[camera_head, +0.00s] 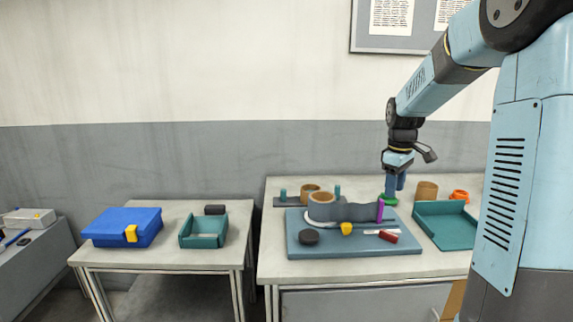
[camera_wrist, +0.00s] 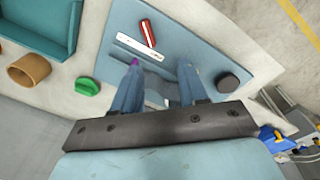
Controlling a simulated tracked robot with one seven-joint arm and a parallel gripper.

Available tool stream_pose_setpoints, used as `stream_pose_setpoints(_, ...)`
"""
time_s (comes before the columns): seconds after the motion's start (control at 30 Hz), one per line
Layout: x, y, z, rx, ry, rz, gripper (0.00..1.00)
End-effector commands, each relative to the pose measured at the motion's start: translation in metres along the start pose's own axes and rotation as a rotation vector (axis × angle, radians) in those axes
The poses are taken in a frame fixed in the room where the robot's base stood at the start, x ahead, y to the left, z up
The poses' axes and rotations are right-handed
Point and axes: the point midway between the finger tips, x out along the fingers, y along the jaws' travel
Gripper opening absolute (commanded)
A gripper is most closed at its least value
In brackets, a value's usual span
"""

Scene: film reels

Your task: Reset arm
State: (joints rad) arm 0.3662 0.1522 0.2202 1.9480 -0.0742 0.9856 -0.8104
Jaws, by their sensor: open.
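My gripper (camera_head: 396,195) hangs from my arm above the right-hand table, pointing down near the back right of a blue-grey board. In the wrist view its two fingers (camera_wrist: 160,72) are apart, and I see nothing held between them. A green piece (camera_head: 389,199) shows just below the gripper in the head view. In the wrist view the green piece (camera_wrist: 87,86) lies left of the fingers, clear of them. The fingers and their mount hide part of the board.
The board (camera_head: 350,252) holds a grey curved block, a black disc (camera_head: 308,236), a yellow piece (camera_head: 346,229) and a red-handled tool (camera_head: 388,237). A teal tray (camera_head: 445,232), brown roll (camera_head: 427,191) and orange ring (camera_head: 460,195) stand right. A blue box (camera_head: 122,227) sits on the left table.

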Motion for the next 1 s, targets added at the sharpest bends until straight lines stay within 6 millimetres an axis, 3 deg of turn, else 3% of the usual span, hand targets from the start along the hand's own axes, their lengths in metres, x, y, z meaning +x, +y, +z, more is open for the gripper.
stream_pose_setpoints(0.2,-0.044,-0.051,0.019,0.117,0.041,0.071,0.43)
stream_pose_setpoints(0.5,-0.084,-0.117,0.055,0.288,0.127,0.135,0.43)
stream_pose_setpoints(0.8,-0.104,-0.180,0.098,0.459,0.242,0.162,0.43)
stream_pose_setpoints(1.0,-0.107,-0.217,0.128,0.570,0.329,0.154,0.43)
